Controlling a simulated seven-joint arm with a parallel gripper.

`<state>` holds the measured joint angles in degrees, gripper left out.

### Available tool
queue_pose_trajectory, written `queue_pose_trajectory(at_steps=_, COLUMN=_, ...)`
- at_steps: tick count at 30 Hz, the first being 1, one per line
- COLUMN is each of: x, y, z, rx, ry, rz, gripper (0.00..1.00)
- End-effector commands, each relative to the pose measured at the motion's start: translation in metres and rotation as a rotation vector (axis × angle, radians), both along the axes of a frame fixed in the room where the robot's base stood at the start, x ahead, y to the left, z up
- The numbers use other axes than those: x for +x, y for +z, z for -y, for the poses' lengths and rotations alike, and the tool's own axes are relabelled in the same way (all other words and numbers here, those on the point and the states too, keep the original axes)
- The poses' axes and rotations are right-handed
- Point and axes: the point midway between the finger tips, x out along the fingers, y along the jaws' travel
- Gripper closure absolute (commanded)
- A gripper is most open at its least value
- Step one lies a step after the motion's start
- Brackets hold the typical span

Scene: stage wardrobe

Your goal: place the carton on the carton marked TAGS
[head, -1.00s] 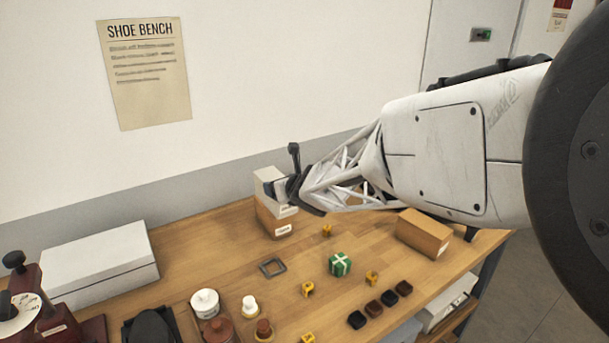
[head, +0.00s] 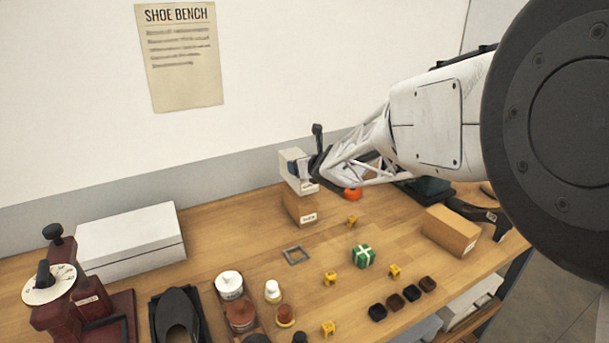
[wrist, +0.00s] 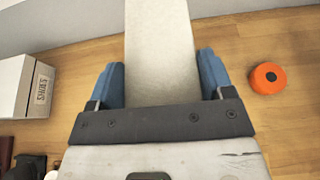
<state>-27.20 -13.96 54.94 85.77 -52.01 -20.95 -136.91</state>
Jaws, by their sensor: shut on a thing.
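My gripper (head: 313,170) is shut on a narrow white carton (head: 292,168) at the back of the bench. In the wrist view the white carton (wrist: 160,50) sits between the two blue fingertips (wrist: 162,82). Directly below it in the head view stands a brown carton (head: 296,209) with a white label; the label's lettering is too small to read. The white carton looks upright over the brown one. I cannot tell whether they touch. The brown carton's top is mostly hidden.
Another brown carton (head: 450,231) lies at the right. An orange round thing (head: 352,194) is right of the gripper. A long white box (head: 130,240) stands at the left.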

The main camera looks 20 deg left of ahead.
Motion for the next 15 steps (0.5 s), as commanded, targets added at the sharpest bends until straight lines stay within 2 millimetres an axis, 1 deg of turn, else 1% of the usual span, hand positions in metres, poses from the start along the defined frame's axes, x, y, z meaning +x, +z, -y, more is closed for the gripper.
queue_pose_trajectory(at_steps=4, x=0.000, y=-0.005, z=0.000, rx=0.001, ry=0.000, rz=-0.001, gripper=0.56)
queue_pose_trajectory(at_steps=12, x=0.000, y=-0.030, z=0.000, rx=0.000, ry=0.001, rz=0.000, gripper=0.56)
queue_pose_trajectory(at_steps=15, x=0.000, y=-0.034, z=0.000, rx=0.001, ry=0.000, rz=0.000, gripper=0.56)
